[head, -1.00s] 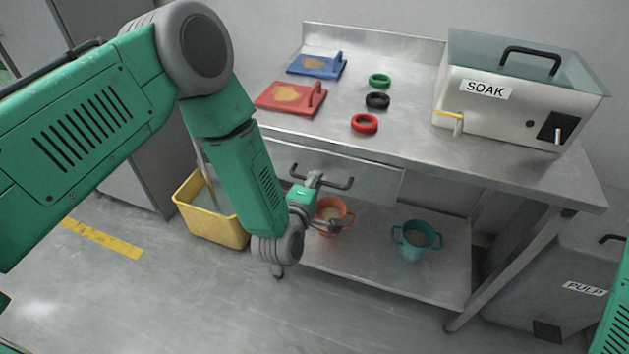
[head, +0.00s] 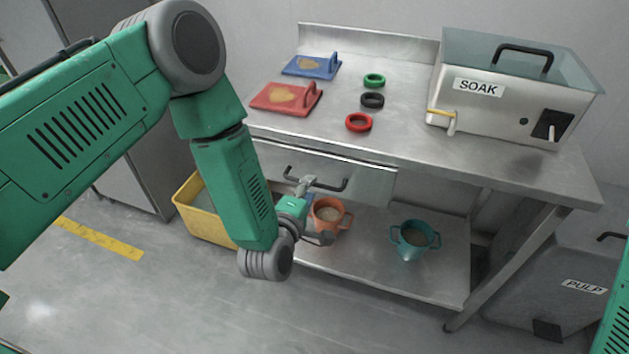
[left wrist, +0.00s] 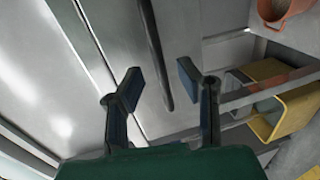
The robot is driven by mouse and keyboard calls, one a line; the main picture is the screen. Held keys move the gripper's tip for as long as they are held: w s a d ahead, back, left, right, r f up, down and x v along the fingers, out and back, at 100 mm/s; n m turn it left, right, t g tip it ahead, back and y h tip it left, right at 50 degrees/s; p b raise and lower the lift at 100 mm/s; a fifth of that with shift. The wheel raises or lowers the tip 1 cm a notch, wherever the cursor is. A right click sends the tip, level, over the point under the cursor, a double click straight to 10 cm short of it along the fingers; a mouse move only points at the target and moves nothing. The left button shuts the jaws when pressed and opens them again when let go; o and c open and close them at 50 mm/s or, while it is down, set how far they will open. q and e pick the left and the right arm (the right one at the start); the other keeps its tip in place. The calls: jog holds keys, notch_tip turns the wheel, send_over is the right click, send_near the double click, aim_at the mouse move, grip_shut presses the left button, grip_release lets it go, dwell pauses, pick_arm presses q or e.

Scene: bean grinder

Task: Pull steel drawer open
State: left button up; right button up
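The steel drawer (head: 365,181) is under the table top, and no opening into it shows in the head view. Its black bar handle (head: 331,188) runs across the front. My left gripper (head: 315,210) is at the handle, with one finger near the bar. In the left wrist view, the two fingers of my left gripper (left wrist: 160,80) are spread apart. The dark handle bar (left wrist: 155,50) runs between them without visible contact on both sides. My right gripper is out of view; only a piece of my right arm shows at the right edge.
The steel table (head: 440,158) holds a SOAK box (head: 500,100), coloured rings and two boards. An orange pot (head: 328,215) and a teal pot (head: 413,240) stand on the lower shelf below the drawer. A yellow bin (head: 205,215) stands left; a PULP bin (head: 565,290) stands right.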

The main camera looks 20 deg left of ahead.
pick_arm(q)
jog(key=s+a+r, duration=0.1)
jog(key=s, duration=0.7)
jog(key=shift+r, duration=0.2)
jog(key=shift+d, duration=0.1)
